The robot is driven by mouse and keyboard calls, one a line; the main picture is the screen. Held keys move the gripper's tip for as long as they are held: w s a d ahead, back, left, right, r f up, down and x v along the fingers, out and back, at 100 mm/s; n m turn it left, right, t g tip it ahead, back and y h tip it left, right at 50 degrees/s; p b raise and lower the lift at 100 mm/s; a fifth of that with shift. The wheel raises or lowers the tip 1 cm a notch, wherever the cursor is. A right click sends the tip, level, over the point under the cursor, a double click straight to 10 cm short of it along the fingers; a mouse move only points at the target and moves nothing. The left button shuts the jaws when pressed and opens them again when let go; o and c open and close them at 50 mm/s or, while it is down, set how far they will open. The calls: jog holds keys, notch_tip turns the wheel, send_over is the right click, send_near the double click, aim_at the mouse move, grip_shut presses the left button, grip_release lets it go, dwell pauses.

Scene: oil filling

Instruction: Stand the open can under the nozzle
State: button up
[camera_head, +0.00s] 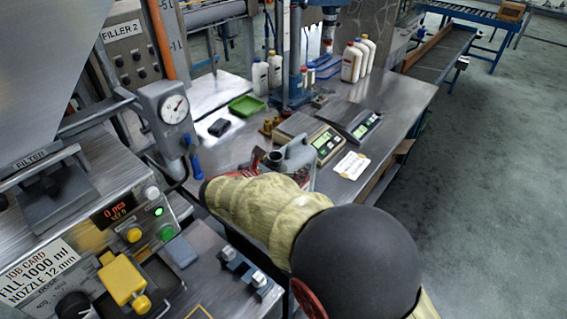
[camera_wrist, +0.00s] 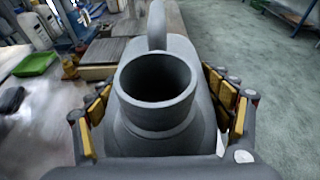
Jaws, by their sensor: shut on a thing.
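The open can (camera_wrist: 190,117) is grey, with a wide round mouth and a loop handle, and fills the middle of the wrist view. My gripper (camera_wrist: 165,112) is shut on it, with yellow-padded fingers on both sides of its body. In the head view the can (camera_head: 298,158) shows beyond my sleeved arm, over the near part of the steel bench. My gripper (camera_head: 262,165) is partly hidden there by the arm. I cannot tell whether the can touches the bench. I cannot make out the nozzle clearly.
Two scales (camera_head: 356,121) stand on the bench just beyond the can, with a white label card (camera_head: 351,165) beside them. A green tray (camera_head: 246,106), a black device (camera_head: 219,127) and white bottles (camera_head: 352,62) stand farther back. The filler panel (camera_head: 130,225) is at left.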

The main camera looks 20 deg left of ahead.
jog(key=shift+f, duration=0.6)
jog(key=shift+d+r, duration=0.2)
jog(key=shift+d, duration=0.05)
jog(key=shift+a+f, duration=0.1)
jog(key=shift+f, duration=0.2)
jog(key=o, duration=1.9)
jog(key=shift+f+b, duration=0.1)
jog(key=shift+b, duration=0.4)
